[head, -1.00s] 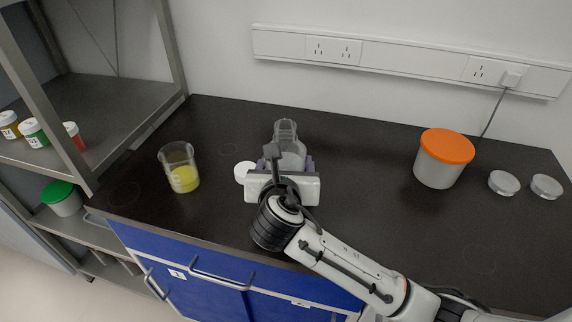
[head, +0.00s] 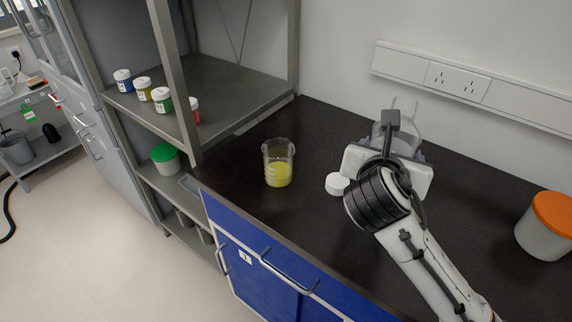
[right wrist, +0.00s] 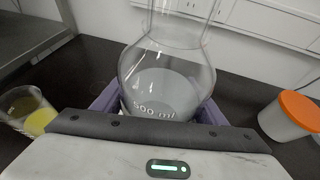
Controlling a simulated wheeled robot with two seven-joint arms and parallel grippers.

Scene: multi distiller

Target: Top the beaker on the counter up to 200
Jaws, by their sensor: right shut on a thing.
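The beaker (head: 278,165) stands upright on the dark counter, left of my right arm, with yellow liquid in its lower part. Its marks are too small to read. It also shows at the left edge of the right wrist view (right wrist: 28,110). My right gripper (head: 392,152) is shut on a clear glass flask (right wrist: 165,75) marked "500 ml", with its purple fingers on either side of the body. The flask looks upright and seems raised off the counter; a clear or greyish content shows in it. In the head view the gripper hides most of the flask. My left gripper is not in view.
A white cap (head: 338,184) lies on the counter between beaker and gripper. A grey tub with an orange lid (head: 556,212) stands at the right. A metal shelf (head: 225,85) with several small jars rises left of the beaker. Wall sockets (head: 455,82) are behind.

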